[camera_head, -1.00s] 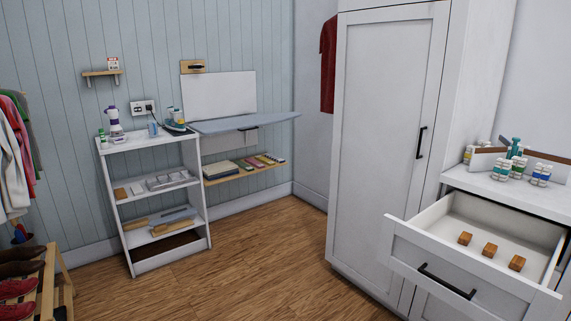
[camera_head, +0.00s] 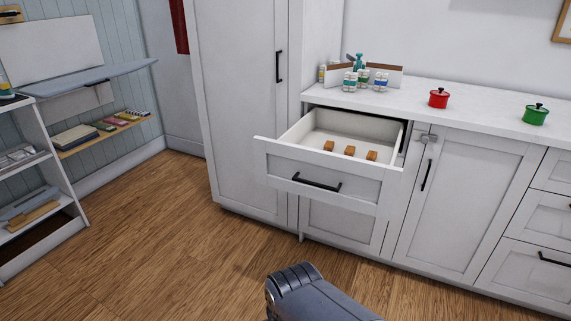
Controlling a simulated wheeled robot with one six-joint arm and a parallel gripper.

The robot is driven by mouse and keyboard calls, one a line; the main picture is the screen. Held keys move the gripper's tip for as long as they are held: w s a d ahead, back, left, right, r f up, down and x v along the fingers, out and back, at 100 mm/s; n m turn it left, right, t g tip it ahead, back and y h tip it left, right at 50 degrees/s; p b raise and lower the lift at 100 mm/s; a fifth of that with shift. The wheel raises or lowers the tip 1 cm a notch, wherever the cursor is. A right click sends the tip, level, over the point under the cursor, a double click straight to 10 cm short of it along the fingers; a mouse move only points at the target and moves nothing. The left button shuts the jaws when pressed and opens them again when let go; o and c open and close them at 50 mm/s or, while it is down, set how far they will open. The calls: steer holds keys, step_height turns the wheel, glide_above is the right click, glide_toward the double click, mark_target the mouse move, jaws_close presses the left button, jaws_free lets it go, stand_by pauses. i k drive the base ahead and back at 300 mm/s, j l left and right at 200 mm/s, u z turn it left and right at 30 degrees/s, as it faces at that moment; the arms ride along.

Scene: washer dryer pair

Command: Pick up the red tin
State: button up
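The red tin (camera_head: 438,98) is a small round pot-like tin with a dark knob on its lid. It stands upright on the white countertop (camera_head: 468,113), right of the open drawer. A similar green tin (camera_head: 535,115) stands further right on the same counter. A dark part of my arm shows at the bottom middle, well short of the counter. My gripper's fingers are not visible.
The open drawer (camera_head: 280,163) juts out below the counter with several small wooden blocks (camera_head: 349,151) inside. Bottles (camera_head: 362,78) stand at the counter's left end. A tall white cabinet (camera_head: 240,90) stands left. The wooden floor (camera_head: 190,240) in front is clear.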

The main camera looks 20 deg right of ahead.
mark_target(434, 102)
steer(key=z, duration=1.7)
